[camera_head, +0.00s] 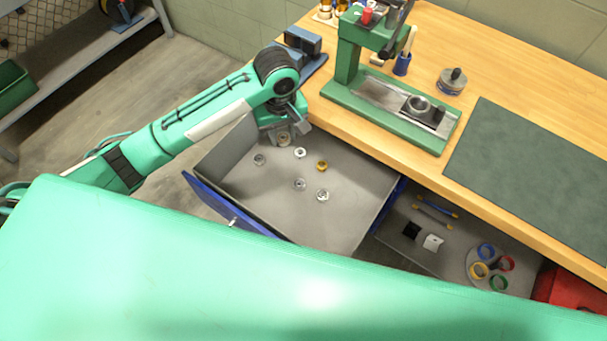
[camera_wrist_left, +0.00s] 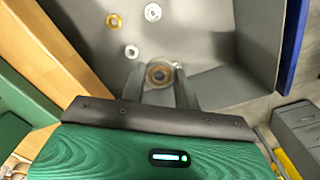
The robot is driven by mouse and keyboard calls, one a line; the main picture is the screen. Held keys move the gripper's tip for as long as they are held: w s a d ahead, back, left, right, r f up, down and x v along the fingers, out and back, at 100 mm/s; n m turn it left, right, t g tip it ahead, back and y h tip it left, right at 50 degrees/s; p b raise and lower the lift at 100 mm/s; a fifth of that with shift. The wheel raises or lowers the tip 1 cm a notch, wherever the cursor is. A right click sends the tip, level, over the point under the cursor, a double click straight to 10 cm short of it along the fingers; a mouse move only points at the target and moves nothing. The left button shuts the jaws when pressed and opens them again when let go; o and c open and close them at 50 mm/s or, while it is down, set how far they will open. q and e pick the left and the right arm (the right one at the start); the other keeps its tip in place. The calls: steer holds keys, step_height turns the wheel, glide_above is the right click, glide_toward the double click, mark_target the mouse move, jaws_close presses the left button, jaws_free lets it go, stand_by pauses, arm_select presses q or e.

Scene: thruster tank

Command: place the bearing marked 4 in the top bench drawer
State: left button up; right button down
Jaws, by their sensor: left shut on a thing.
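The top bench drawer (camera_head: 350,218) is pulled open, with a blue front and a grey inside. My left gripper (camera_head: 284,138) is over the drawer's back left part, close to its bench-side wall. It is shut on a small ring-shaped bearing (camera_wrist_left: 160,75) with a brownish centre, seen between the fingers in the left wrist view. I cannot read any number on it, and cannot tell whether it touches the drawer floor. Loose rings lie in the drawer: a white one (camera_head: 300,152), a gold one (camera_head: 322,165) and several silvery ones (camera_head: 322,195). My right gripper is not in view.
The wooden bench (camera_head: 480,60) carries a green press (camera_head: 385,105) and a dark green mat (camera_head: 540,170). A lower grey surface to the right holds coloured rings (camera_head: 486,251) and small parts. The drawer's middle and right floor have free room.

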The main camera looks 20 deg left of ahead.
mark_target(287, 178)
arm_select(q)
step_height(287, 178, down, 19)
steer(key=shift+r, duration=0.15)
stand_by(0.4)
steer(key=o, duration=1)
steer(key=shift+o, duration=0.2)
step_height(287, 178, up, 12)
